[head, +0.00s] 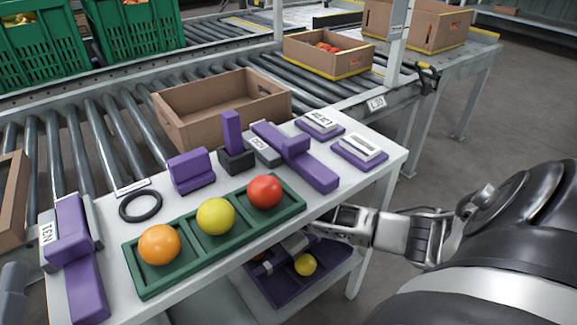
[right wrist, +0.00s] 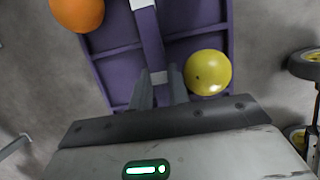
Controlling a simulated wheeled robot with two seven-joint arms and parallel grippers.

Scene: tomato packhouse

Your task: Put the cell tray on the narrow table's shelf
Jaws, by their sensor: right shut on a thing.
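The purple cell tray (head: 335,264) is under the right part of the white narrow table's top (head: 220,265), partly hidden by it. The tray holds a yellow tomato (head: 306,265) and a mostly hidden red or orange one. In the right wrist view the tray (right wrist: 195,17) has an orange tomato (right wrist: 78,10) and a yellow one (right wrist: 207,72) in cells either side of a middle bar. My right gripper (right wrist: 160,85) is shut on this bar. A pale lower surface (head: 205,290), perhaps the shelf, shows below the tabletop. My left gripper is out of view.
On the tabletop a green tray (head: 145,288) holds orange, yellow and red tomatoes. Purple blocks, cards and a black ring (head: 140,206) lie around it. A roller conveyor with an empty cardboard box (head: 190,120) runs behind. A table leg (head: 385,205) stands near my right arm.

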